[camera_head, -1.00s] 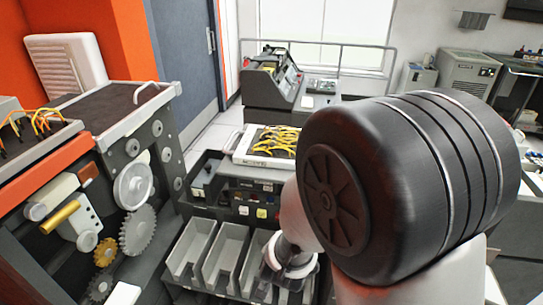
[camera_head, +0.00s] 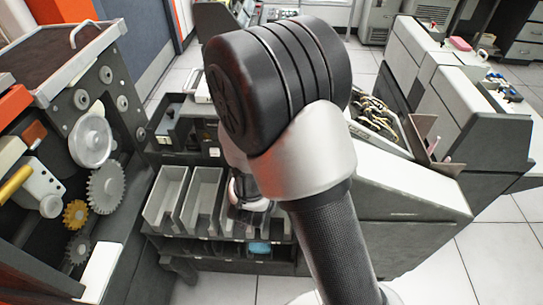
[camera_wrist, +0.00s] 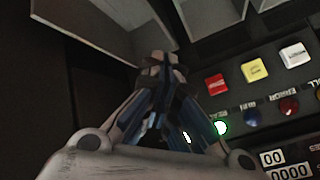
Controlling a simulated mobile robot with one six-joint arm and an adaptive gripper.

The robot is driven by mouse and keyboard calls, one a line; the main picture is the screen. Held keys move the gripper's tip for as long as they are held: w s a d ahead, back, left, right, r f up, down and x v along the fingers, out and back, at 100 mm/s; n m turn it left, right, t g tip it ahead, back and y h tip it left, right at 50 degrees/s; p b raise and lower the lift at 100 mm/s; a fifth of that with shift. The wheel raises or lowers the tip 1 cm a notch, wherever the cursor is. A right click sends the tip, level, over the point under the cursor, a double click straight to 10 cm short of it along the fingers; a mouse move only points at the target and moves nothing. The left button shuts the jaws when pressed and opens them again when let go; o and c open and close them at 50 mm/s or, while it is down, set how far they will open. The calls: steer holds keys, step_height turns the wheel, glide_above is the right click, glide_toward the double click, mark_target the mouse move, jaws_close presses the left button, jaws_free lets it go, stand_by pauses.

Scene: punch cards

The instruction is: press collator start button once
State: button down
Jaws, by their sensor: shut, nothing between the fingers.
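The collator (camera_head: 174,247) stands in the middle of the head view, with a row of open grey pockets. Its control panel shows in the wrist view, with a red button (camera_wrist: 216,84), a yellow button (camera_wrist: 254,70) and a white button (camera_wrist: 294,53) in a row. Their lettering is too small to read, so I cannot tell which is start. My gripper (camera_wrist: 160,62) is shut and empty, to the left of the red button and apart from the buttons. In the head view my arm hides the button panel and most of the gripper.
Below the buttons are a lit green lamp (camera_wrist: 221,127), a dark blue lamp (camera_wrist: 250,118) and a dark red lamp (camera_wrist: 289,105), with number counters under them. A workbench with gears (camera_head: 107,188) stands at the left. A white-topped machine (camera_head: 410,190) stands close at the right.

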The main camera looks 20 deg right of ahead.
steer(key=w+d, duration=0.2)
steer(key=w, duration=0.4)
steer(key=shift+w+d+p, duration=0.15)
steer(key=shift+w+p, duration=0.15)
steer(key=shift+w, duration=0.1)
steer(key=shift+w, duration=0.1)
stand_by(1.1)
steer(key=shift+w+d, duration=0.1)
steer(key=shift+w, duration=0.2)
